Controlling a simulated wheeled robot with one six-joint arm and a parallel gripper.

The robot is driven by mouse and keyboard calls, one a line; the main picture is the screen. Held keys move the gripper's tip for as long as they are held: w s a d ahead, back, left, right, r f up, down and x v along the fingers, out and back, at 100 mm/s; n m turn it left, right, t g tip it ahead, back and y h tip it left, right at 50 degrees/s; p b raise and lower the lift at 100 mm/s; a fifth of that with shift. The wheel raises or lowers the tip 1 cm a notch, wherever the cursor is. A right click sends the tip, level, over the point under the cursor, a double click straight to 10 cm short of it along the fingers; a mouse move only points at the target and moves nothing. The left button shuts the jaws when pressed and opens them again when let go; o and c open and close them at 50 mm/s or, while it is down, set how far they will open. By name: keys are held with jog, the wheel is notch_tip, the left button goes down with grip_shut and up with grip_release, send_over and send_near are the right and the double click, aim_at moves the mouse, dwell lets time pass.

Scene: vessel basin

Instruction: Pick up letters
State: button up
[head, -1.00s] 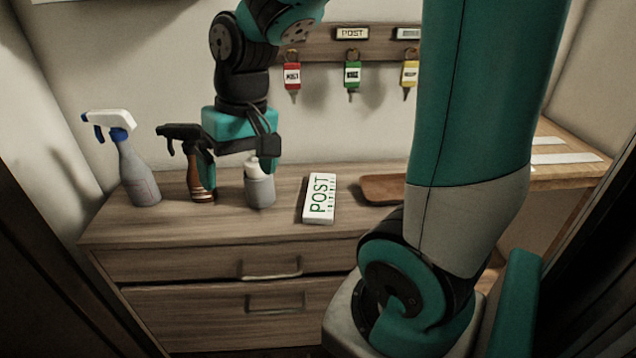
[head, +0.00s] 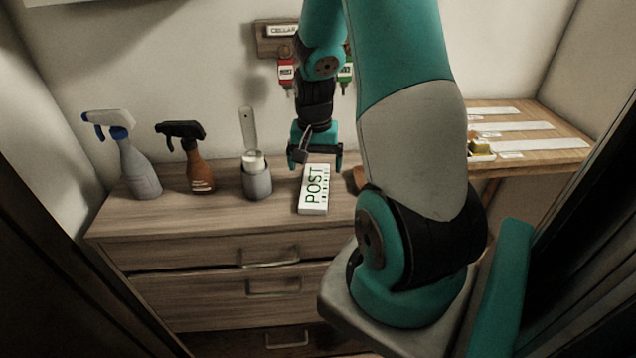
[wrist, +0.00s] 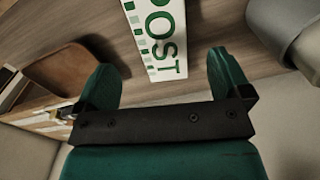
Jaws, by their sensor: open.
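A white block with green lettering "POST" (head: 314,190) lies on the dresser top, in the middle of the head view. It also shows in the wrist view (wrist: 158,35), beyond and between my fingertips. My gripper (head: 316,166) points down over the far end of this block. In the wrist view my gripper (wrist: 163,75) has its two teal fingers wide apart, with nothing between them. I cannot tell from the print whether the block is a bundle of letters or a box.
Left of the block stand a grey cup (head: 257,182), a brown spray bottle (head: 199,172) and a grey-blue spray bottle (head: 138,172). A brown tray (wrist: 72,72) lies beside the block. Key tags (head: 286,73) hang on the wall behind. A side shelf (head: 560,144) with white strips is at right.

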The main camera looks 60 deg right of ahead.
aim_at(316, 184)
jog(key=shift+f+p, duration=0.8)
jog(key=shift+f, duration=2.2)
jog(key=c, duration=1)
